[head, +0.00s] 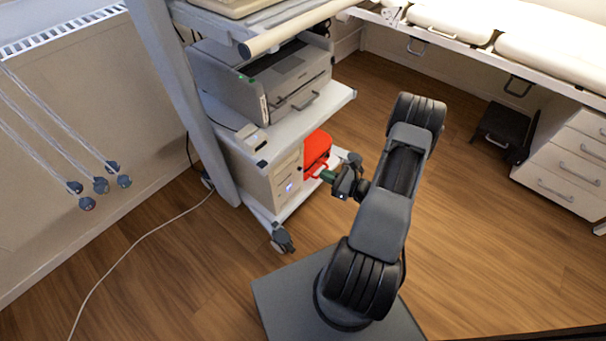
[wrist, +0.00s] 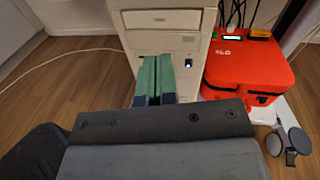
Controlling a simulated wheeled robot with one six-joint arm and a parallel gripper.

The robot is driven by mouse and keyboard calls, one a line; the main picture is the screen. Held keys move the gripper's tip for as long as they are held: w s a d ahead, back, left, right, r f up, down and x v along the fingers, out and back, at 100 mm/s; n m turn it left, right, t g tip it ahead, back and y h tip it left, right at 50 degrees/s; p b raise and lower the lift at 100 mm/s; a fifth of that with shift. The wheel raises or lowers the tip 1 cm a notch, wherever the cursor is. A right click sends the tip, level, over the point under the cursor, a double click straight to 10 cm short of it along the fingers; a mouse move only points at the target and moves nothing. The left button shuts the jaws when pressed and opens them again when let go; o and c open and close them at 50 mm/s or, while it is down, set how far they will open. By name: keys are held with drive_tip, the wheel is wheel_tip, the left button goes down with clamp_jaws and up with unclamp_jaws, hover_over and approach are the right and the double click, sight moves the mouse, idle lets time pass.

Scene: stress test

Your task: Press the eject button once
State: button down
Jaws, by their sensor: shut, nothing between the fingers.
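A beige computer tower (head: 285,178) stands on the lower shelf of a trolley. In the wrist view the tower (wrist: 128,47) fills the upper middle, with a drive bay (wrist: 158,19) across its front and a blue-lit spot (wrist: 188,62) lower right. The eject button is too small to single out surely. My gripper (head: 327,175) has green fingers and is at the right of the tower's front in the head view. In the wrist view my gripper (wrist: 155,75) has its fingers together, empty, in front of the tower below the drive bay. Their tips hide part of the front; contact cannot be told.
A red case (wrist: 245,70) sits right beside the tower on the same shelf, with cables behind. A printer (head: 285,80) stands on the shelf above. A white cable (head: 130,245) runs over the floor at left. Open wooden floor (head: 480,240) lies at right.

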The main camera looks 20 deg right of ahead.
sight(298, 160)
wheel_tip(298, 160, down, 5)
drive_tip(key=s+d+m+t+h+b, duration=0.1)
drive_tip(key=d+m+t+h, duration=0.1)
drive_tip(key=m+h, duration=0.1)
drive_tip(key=shift+d+f, duration=0.2)
drive_tip(key=shift+d, duration=0.2)
drive_tip(key=b+x, duration=0.3)
drive_tip(key=x, duration=0.9)
drive_tip(key=shift+w+a, duration=0.2)
drive_tip(key=shift+w+a+b, duration=0.3)
drive_tip(key=shift+w+b, duration=0.1)
drive_tip(key=shift+w, duration=0.3)
